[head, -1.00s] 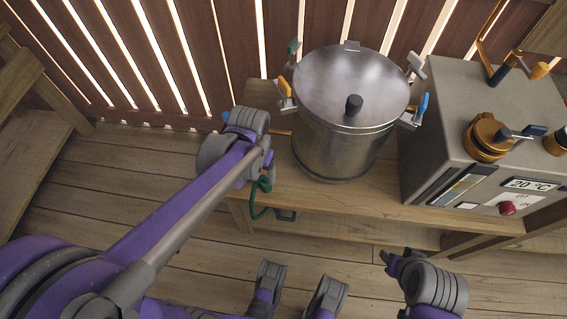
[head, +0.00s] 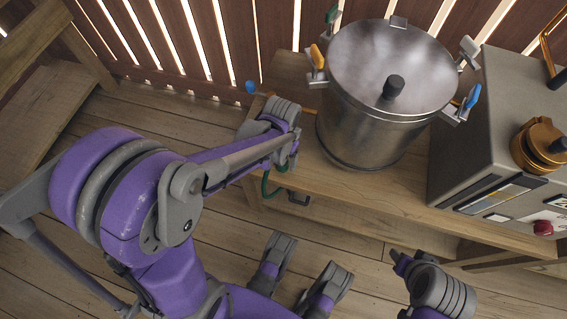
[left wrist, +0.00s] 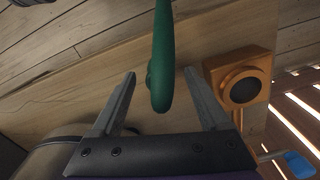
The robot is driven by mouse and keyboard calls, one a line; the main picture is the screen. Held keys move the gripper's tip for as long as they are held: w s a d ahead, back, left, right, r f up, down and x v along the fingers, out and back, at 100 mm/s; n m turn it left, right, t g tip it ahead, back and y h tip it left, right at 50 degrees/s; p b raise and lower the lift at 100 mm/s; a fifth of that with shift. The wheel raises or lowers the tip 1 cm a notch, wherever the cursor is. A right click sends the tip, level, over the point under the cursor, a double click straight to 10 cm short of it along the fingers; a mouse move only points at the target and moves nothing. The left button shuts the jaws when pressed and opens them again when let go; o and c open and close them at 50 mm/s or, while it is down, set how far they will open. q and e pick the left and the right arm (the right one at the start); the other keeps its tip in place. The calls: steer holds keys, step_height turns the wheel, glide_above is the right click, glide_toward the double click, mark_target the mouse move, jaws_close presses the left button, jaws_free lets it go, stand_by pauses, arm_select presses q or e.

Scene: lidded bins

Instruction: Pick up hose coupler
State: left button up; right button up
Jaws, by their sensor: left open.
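A green hose (head: 266,186) hangs in a loop at the left end of the wooden bench, with a dark piece (head: 298,197) low beside it. I cannot tell for sure which part is the hose coupler. My left gripper (left wrist: 158,95) is open; in the left wrist view a green rounded length (left wrist: 161,65) lies between its fingers, with gaps on both sides. In the head view my left wrist hides the fingers and part of the hose. My right wrist (head: 440,288) is at the bottom right; its fingers are not clear.
A lidded steel pot (head: 372,125) with coloured clamp handles stands on the bench (head: 395,195). A grey control box (head: 475,150) is to its right. An orange fitting (left wrist: 239,78) with a dark round opening and a blue lever (left wrist: 300,163) are close to my left gripper.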

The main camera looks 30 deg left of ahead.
arm_select(q)
steer(key=shift+f, duration=0.75)
steer(key=shift+r, duration=0.1)
steer(key=shift+c, duration=0.2)
jaws_close()
